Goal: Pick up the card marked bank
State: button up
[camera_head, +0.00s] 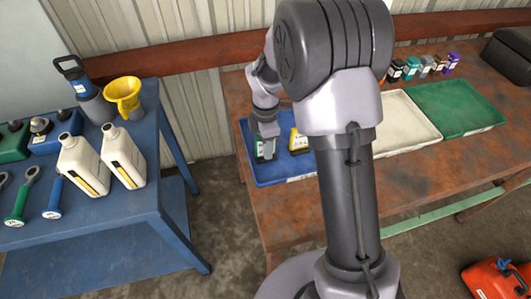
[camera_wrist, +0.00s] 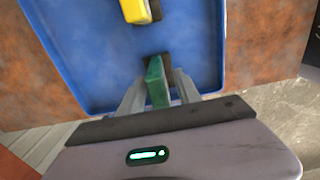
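A green card (camera_wrist: 156,82) stands upright in a dark holder in the blue tray (camera_head: 272,171). In the head view the green card (camera_head: 266,150) is directly below my gripper (camera_head: 266,132). In the wrist view my gripper (camera_wrist: 158,92) has one finger on each side of the green card, and the fingers look open with small gaps beside it. A yellow card (camera_head: 298,142) with a dark base stands to its right in the same tray; it also shows in the wrist view (camera_wrist: 136,10). The word bank is not readable on either card.
An empty white tray (camera_head: 405,122) and a green tray (camera_head: 455,108) lie right on the rusty table (camera_head: 400,180). Several small bottles (camera_head: 425,66) stand behind. A blue bench (camera_head: 150,215) at left holds white jugs (camera_head: 82,165) and a yellow funnel (camera_head: 123,95). My arm hides the table's middle.

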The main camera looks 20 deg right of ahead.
jog(key=shift+r, duration=0.15)
jog(key=shift+c, duration=0.7)
grip_shut()
